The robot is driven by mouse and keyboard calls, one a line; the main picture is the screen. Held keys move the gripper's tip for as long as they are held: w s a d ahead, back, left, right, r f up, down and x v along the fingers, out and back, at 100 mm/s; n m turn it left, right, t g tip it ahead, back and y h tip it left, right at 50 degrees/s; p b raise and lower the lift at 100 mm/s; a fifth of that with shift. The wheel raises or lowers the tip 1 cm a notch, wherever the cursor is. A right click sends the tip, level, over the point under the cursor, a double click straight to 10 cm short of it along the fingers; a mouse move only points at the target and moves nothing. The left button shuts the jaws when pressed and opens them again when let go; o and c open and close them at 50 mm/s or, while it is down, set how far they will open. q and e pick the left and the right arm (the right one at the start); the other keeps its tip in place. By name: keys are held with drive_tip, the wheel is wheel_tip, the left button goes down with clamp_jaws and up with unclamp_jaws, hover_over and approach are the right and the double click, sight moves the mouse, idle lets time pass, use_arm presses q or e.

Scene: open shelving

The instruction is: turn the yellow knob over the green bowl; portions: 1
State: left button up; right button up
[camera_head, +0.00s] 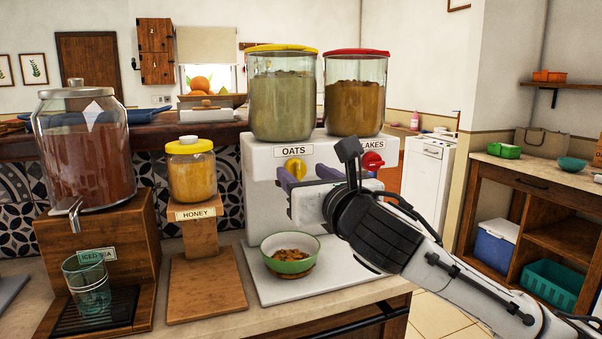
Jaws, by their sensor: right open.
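The yellow knob (294,168) is on the white dispenser under the oats jar (281,95), below the "OATS" label. The green bowl (289,264) stands upright on the dispenser's white base, below the yellow knob, with brown flakes (291,254) in it. My right gripper (298,175) is open, its purple-tipped fingers pointing at the dispenser just below and to the right of the yellow knob. I cannot tell whether a finger touches the knob. The gripper body hides part of the dispenser front. My left gripper is out of view.
A red knob (372,161) sits under the flakes jar (355,97), close to my right gripper. To the left stand a honey jar (192,175) on a wooden stand and an iced tea dispenser (86,150) with a glass (87,286) below its tap.

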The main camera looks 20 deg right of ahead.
sight(297, 170)
drive_tip(key=shift+w, duration=1.15)
drive_tip(key=c, duration=1)
drive_tip(key=shift+p, duration=0.3)
